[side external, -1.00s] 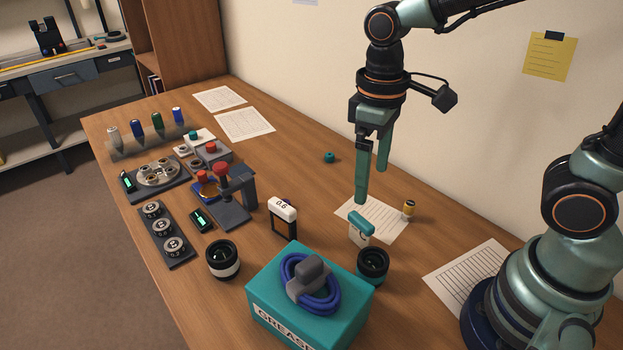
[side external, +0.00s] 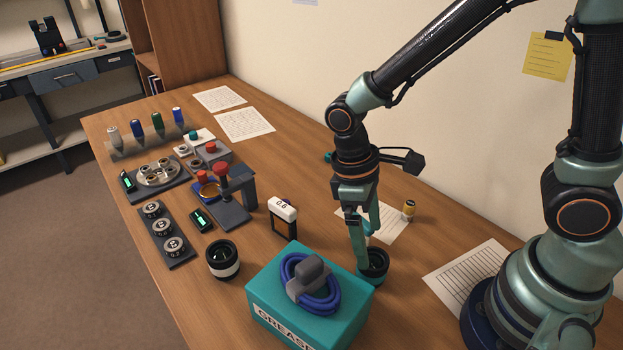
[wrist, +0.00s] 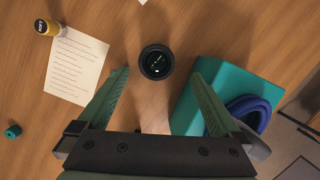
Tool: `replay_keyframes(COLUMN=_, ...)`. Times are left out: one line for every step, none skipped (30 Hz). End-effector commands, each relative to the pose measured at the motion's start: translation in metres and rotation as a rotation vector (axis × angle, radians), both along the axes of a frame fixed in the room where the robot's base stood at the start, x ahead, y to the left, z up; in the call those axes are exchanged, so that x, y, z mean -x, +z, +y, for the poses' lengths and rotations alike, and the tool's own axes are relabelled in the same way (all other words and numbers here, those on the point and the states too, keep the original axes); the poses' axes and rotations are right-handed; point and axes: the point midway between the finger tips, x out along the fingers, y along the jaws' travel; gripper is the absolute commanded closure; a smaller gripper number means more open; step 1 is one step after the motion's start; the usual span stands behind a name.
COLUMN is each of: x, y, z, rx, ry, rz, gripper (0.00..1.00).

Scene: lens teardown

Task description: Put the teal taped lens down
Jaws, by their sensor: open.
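The teal taped lens (side external: 378,269) is a short dark cylinder with a teal band, standing upright on the wooden table just behind the teal grease box. In the wrist view the lens (wrist: 157,62) shows from above as a black ring. My gripper (side external: 367,258) is low over it, pointing down, and partly hides it in the side view. In the wrist view my gripper (wrist: 161,69) is open, with the fingers apart on either side of the lens and a gap showing on both sides.
The teal grease box (side external: 300,310) with a blue cable coil (side external: 312,285) stands close by. A white-banded lens (side external: 223,262), a 0.6 block (side external: 283,215), a yellow bottle (side external: 408,211) and a paper (wrist: 76,65) are near.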

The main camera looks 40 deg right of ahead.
Motion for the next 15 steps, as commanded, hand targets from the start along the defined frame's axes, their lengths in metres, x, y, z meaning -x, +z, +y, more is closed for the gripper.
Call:
replay_keyframes(x=0.002, y=-0.006, z=-0.002, rx=0.001, ry=-0.001, rz=0.005, gripper=0.00)
replay_keyframes(x=0.003, y=-0.010, z=-0.004, rx=0.001, ry=-0.003, rz=0.006, gripper=0.00)
replay_keyframes(x=0.004, y=-0.016, z=-0.006, rx=0.000, ry=-0.003, rz=0.007, gripper=0.00)
replay_keyframes(x=0.005, y=-0.020, z=-0.007, rx=-0.001, ry=-0.003, rz=0.007, gripper=0.00)
replay_keyframes(x=0.006, y=-0.025, z=-0.008, rx=-0.002, ry=-0.003, rz=0.008, gripper=0.00)
replay_keyframes(x=0.007, y=-0.030, z=-0.009, rx=-0.002, ry=-0.002, rz=0.008, gripper=0.00)
replay_keyframes(x=0.008, y=-0.034, z=-0.010, rx=-0.002, ry=-0.002, rz=0.008, gripper=0.00)
replay_keyframes(x=0.009, y=-0.037, z=-0.010, rx=-0.002, ry=-0.002, rz=0.008, gripper=0.00)
replay_keyframes(x=0.009, y=-0.041, z=-0.010, rx=-0.003, ry=-0.001, rz=0.006, gripper=0.00)
replay_keyframes(x=0.010, y=-0.043, z=-0.010, rx=-0.003, ry=-0.001, rz=0.006, gripper=0.00)
replay_keyframes(x=0.010, y=-0.044, z=-0.010, rx=-0.004, ry=-0.001, rz=0.005, gripper=0.00)
replay_keyframes(x=0.010, y=-0.046, z=-0.010, rx=-0.003, ry=-0.001, rz=0.004, gripper=0.00)
replay_keyframes(x=0.010, y=-0.046, z=-0.010, rx=-0.004, ry=-0.001, rz=0.003, gripper=0.00)
replay_keyframes(x=0.010, y=-0.046, z=-0.010, rx=-0.004, ry=-0.001, rz=0.003, gripper=0.00)
replay_keyframes(x=0.010, y=-0.046, z=-0.010, rx=-0.004, ry=-0.001, rz=0.002, gripper=0.00)
